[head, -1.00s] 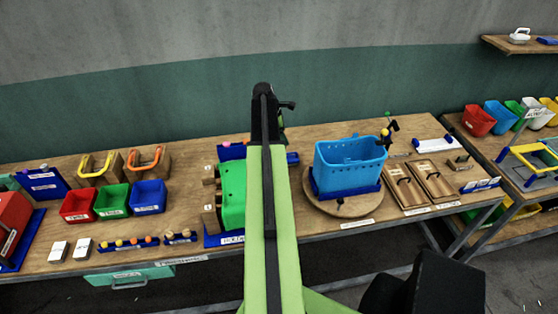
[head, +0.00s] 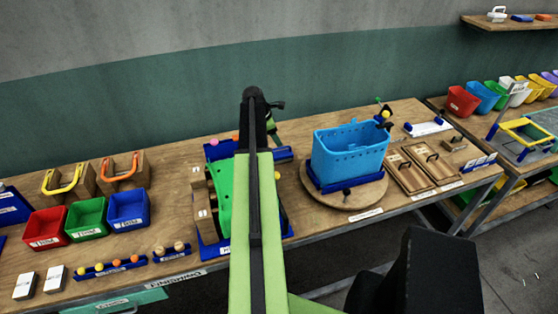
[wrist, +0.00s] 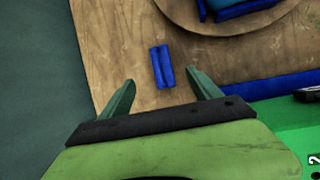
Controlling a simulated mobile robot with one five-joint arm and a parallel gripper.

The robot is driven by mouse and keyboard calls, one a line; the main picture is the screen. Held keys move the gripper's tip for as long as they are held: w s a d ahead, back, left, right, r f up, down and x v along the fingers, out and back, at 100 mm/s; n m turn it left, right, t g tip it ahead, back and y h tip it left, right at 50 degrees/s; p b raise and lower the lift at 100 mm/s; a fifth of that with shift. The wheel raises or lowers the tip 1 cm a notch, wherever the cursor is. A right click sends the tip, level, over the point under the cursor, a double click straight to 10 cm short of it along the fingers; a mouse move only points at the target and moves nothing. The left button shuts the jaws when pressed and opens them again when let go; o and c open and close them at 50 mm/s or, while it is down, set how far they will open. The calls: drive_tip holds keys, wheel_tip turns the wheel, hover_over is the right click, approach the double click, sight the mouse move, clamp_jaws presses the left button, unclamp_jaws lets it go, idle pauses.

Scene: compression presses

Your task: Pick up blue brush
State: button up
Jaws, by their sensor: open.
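A small blue object with a lengthwise ridge (wrist: 162,66) lies on the wooden table in the wrist view. It may be the blue brush; I cannot tell for sure. It also shows in the head view (head: 283,153), just right of my arm. My gripper (wrist: 160,88) is open and empty, its two green fingers on either side of and short of the blue object in the picture. In the head view my gripper (head: 272,124) hangs below the arm's end, partly hidden.
A blue basket (head: 348,158) stands on a round wooden turntable (head: 318,197) to the right. A green press (head: 221,200) is partly hidden behind my arm. Red, green and blue bins (head: 86,214) stand left. A wall (head: 150,125) runs behind the table.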

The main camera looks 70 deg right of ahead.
drive_tip(key=b, duration=0.8)
hover_over(285, 153)
drive_tip(key=w+a, duration=0.1)
drive_tip(key=a, duration=0.1)
wheel_tip(285, 153, down, 9)
drive_tip(key=shift+w+f, duration=0.15)
drive_tip(key=shift+f, duration=0.05)
drive_tip(key=shift+d+f, duration=0.15)
drive_tip(key=shift+f, duration=0.05)
drive_tip(key=shift+r, duration=0.1)
drive_tip(key=b+x, duration=0.5)
drive_tip(key=shift+c, duration=0.2)
drive_tip(key=c, duration=1.5)
wheel_tip(285, 153, up, 10)
drive_tip(key=p, duration=1)
drive_tip(key=shift+r, duration=0.1)
